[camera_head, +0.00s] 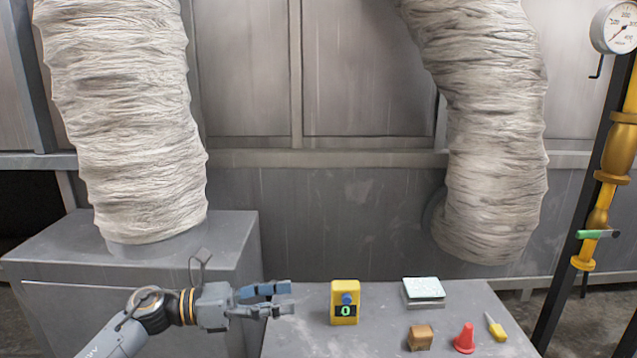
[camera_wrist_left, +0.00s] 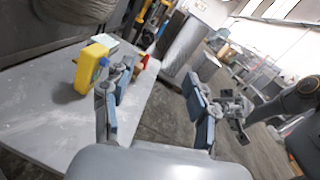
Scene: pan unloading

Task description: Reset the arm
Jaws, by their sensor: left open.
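My left gripper (camera_head: 284,298) reaches in from the left over the left edge of the grey table in the head view. Its fingers are apart and nothing is between them. In the left wrist view, its two blue-padded fingers (camera_wrist_left: 155,108) stand wide apart. A yellow device (camera_head: 344,303) with a blue knob and a green display stands upright on the table, to the right of the fingertips and apart from them. It also shows in the left wrist view (camera_wrist_left: 90,66). My right gripper (camera_wrist_left: 236,110) seems to show at the right of that view, too unclear to read.
On the table (camera_head: 310,338) are a pale slab on a grey base (camera_head: 423,290), a brown block (camera_head: 420,337), a red cone (camera_head: 464,338) and a small yellow-handled tool (camera_head: 495,327). A grey box (camera_head: 60,262) with a wrapped duct stands left. Yellow pipework (camera_head: 618,150) stands right.

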